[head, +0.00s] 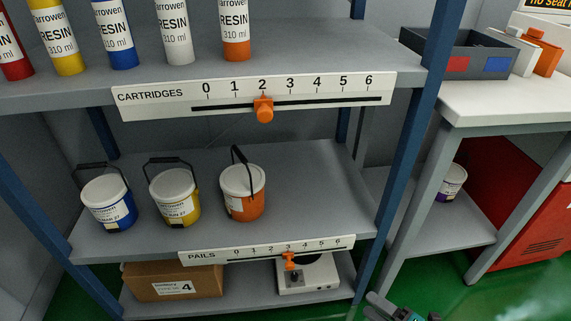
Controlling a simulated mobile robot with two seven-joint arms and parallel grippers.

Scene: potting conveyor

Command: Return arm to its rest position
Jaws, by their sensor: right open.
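My right gripper (388,308) shows only in part at the bottom edge of the head view, right of the shelf's foot. It is open, over the green floor, and apart from the shelf and everything on it. Nothing shows between its fingers. The rest of that arm is out of frame. My left gripper is not in view.
A blue-post shelf holds several resin cartridges (178,35) above and blue (108,205), yellow (175,200) and orange (242,198) pails below. The orange sliders point to 2 on CARTRIDGES (264,108) and 3 on PAILS (289,261). A white-topped bench (500,105) stands right.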

